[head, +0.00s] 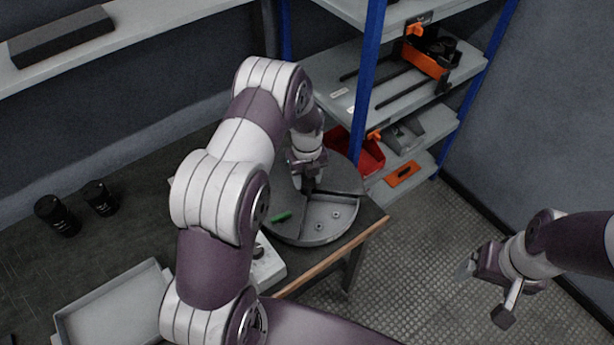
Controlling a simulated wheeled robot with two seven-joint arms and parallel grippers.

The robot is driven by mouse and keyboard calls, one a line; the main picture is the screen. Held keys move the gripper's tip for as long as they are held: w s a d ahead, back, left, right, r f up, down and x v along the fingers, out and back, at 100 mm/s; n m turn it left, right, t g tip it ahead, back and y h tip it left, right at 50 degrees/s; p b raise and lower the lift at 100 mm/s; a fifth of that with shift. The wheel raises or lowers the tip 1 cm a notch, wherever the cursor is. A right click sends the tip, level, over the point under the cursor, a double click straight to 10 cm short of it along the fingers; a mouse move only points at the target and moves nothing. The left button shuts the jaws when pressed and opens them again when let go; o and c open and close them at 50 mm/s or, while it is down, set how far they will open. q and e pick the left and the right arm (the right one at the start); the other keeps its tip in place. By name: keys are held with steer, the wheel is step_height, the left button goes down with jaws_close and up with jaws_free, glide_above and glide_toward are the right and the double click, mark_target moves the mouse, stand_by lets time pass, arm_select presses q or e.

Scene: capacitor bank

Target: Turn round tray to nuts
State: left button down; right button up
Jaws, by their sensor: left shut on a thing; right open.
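The round tray (346,181) is grey and divided into compartments, and it sits on the dark workbench near its right corner. Its front compartment holds several small nuts (319,227). A green piece (282,217) lies in the compartment to the left of the nuts. My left gripper (308,184) reaches down over the middle of the tray and is shut on a part of it; the exact grip is small and partly hidden. My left arm covers the tray's left side. My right gripper (487,294) is open and empty, out over the floor to the right of the bench.
Two black cylinders (58,216) stand on the bench at the left. An empty grey bin (112,312) lies at the front left. A white object (266,263) sits beside the tray, partly hidden. A blue-post shelf (367,80) with a red bin (366,158) stands close behind the tray.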

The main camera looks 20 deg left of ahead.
arm_select(q)
steer(key=shift+w+r, duration=0.25)
steer(key=shift+w, duration=0.05)
steer(key=c, duration=0.6)
jaws_free()
steer(key=shift+o, duration=0.5)
steer(key=shift+s+f, duration=0.1)
steer(key=shift+s, duration=0.05)
step_height(320, 180, up, 13)
steer(key=b, duration=0.1)
steer(key=shift+f, duration=0.2)
